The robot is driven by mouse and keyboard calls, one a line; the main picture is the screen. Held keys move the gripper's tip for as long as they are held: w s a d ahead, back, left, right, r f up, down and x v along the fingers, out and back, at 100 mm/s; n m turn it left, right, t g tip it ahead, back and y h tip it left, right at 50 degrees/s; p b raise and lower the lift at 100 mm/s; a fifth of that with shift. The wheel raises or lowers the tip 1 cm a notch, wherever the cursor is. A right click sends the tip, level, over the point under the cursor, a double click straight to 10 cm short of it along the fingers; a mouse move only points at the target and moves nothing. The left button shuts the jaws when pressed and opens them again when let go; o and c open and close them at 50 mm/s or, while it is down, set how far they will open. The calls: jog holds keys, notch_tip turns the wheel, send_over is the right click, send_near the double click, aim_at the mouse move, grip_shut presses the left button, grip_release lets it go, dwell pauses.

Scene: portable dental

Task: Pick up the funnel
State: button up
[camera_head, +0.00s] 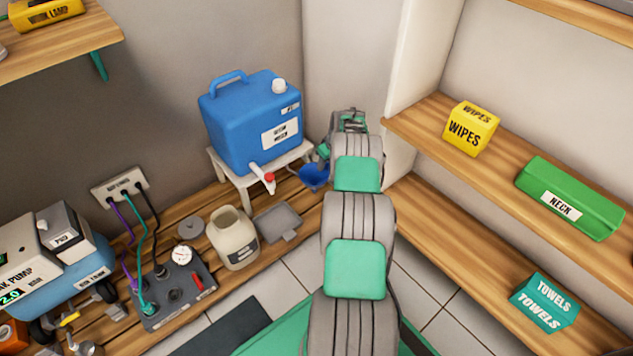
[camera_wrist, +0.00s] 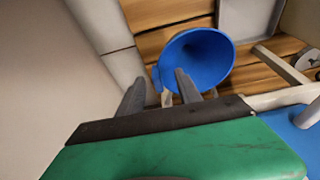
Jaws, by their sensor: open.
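The blue funnel (camera_head: 313,177) sits low at the right of the white stand, partly hidden by my arm in the head view. In the wrist view the funnel (camera_wrist: 208,55) shows its wide round mouth, just beyond my fingers. My gripper (camera_wrist: 160,77) is open, its two grey fingers apart. One finger overlaps the funnel's near rim in the picture, and a small blue part of the funnel shows between the fingers. I cannot tell whether they touch. In the head view my gripper (camera_head: 324,152) is at the funnel, its fingers mostly hidden.
A blue water container (camera_head: 235,125) with a red-tipped tap stands on a white stand (camera_head: 232,176) left of the funnel. A cream jar (camera_head: 232,240) and a grey tray (camera_head: 278,221) are on the wooden slats. A wall panel (camera_head: 415,80) and shelves are close on the right.

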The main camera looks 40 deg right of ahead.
jog(key=shift+w+f, duration=0.2)
jog(key=shift+f, duration=0.4)
jog(key=shift+r, duration=0.1)
jog(key=shift+c, duration=0.2)
grip_shut()
